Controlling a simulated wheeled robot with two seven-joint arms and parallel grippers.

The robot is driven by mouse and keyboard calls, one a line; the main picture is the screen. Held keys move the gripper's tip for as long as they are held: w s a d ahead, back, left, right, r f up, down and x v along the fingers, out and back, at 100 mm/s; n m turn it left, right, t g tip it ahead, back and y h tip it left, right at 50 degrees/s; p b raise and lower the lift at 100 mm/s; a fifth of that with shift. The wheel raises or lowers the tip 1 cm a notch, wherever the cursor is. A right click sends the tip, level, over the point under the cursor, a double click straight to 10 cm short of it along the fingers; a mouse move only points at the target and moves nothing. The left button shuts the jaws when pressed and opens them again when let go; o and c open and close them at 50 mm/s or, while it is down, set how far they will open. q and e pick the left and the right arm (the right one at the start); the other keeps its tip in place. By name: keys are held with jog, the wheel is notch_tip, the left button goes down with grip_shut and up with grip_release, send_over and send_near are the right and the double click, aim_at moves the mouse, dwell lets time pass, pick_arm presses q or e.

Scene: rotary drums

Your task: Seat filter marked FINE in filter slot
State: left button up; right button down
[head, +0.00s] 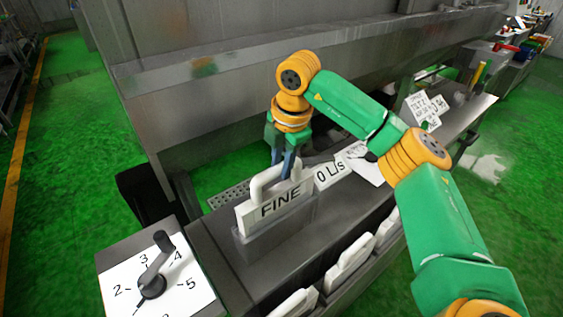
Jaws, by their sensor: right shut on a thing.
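The white filter marked FINE (280,206) has a loop handle on top and stands roughly upright. Its lower part is hidden by the wall of a grey box-like slot (275,238) on the grey bench, and its lettered face shows above the rim. I cannot tell how deep it sits. My right gripper (283,170) reaches down from above and is shut on the filter's handle. My left gripper is not in view.
A dial panel with a black crank (153,284) and numbers stands at the lower left. Several white handled pieces (350,262) line the bench's front side. A sign reading "0 L/s" (331,173) and paper cards (425,110) lie to the right. A large grey housing (215,95) rises behind.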

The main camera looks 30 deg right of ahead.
jog(key=shift+f+b, duration=0.8)
jog(key=shift+f, duration=0.3)
jog(key=c, duration=0.6)
grip_release()
jog(key=shift+r, duration=0.1)
jog(key=shift+o, duration=0.2)
notch_tip(320, 180, up, 7)
jog(key=s, duration=0.1)
jog(key=shift+s+b, duration=0.25)
jog(key=shift+b, duration=0.05)
jog(key=shift+d, duration=0.1)
